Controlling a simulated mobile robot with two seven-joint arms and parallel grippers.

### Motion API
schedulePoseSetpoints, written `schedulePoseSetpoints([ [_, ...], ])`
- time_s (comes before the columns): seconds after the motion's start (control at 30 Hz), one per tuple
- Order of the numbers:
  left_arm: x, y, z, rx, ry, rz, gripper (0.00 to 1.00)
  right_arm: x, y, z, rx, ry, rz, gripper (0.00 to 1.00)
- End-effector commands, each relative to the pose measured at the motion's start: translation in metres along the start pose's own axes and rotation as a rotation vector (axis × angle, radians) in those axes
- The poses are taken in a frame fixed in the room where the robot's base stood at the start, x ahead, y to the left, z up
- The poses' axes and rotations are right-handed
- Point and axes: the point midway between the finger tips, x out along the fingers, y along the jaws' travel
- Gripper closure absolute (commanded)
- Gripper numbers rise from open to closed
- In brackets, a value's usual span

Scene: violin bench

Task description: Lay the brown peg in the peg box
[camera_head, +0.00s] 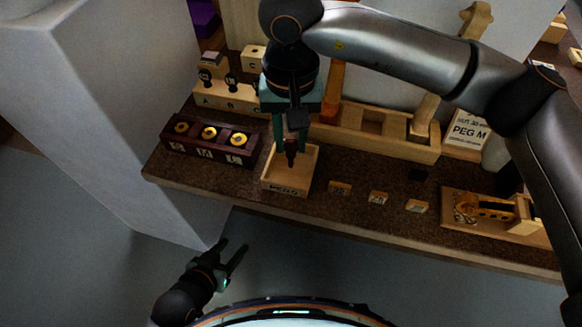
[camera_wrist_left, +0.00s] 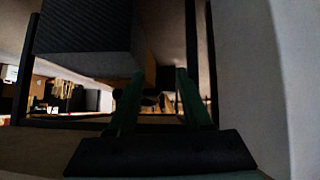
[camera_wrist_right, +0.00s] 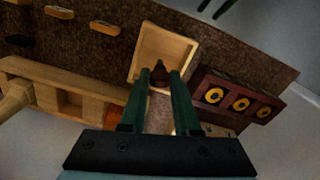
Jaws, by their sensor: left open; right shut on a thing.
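The peg box (camera_head: 290,186) is a pale open wooden tray labelled "PEGS" near the front edge of the bench. My right gripper (camera_head: 291,140) points down above it, shut on the brown peg (camera_head: 291,155). The dark reddish-brown peg hangs upright over the box; I cannot tell whether it touches the floor. In the right wrist view the peg (camera_wrist_right: 159,75) shows between the fingertips, with the box (camera_wrist_right: 180,45) behind it. My left gripper (camera_head: 236,253) is open and empty, low in front of the bench, away from the box.
A dark red case (camera_head: 213,148) with several gold rings stands left of the box. A lettered rack (camera_head: 222,95) with dark pegs is behind it. A long wooden tray (camera_head: 385,140) lies behind right. Small labelled blocks (camera_head: 340,187) line the front edge. A wooden jig (camera_head: 490,210) sits far right.

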Motion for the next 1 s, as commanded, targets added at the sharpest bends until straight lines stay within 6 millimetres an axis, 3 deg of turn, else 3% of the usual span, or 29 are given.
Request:
schedulePoseSetpoints([
  [0.07,-0.001,0.001,0.004,-0.003,-0.012,0.002,0.5,-0.001,0.0,0.0,0.0,0.0,0.0,1.0],
  [0.1,-0.002,0.001,0.004,-0.004,-0.013,0.003,0.5,-0.001,0.0,0.0,0.0,0.0,0.0,0.65],
  [0.37,-0.003,0.002,0.006,-0.007,-0.022,0.005,0.5,-0.002,0.0,0.0,0.0,0.0,0.0,0.36],
  [0.77,-0.006,0.001,-0.002,-0.002,0.001,0.003,0.5,-0.002,0.0,0.0,0.0,0.0,0.0,0.35],
  [1.0,-0.018,-0.008,-0.051,0.044,0.155,-0.022,0.5,-0.002,0.0,0.0,0.0,0.0,0.0,0.35],
])
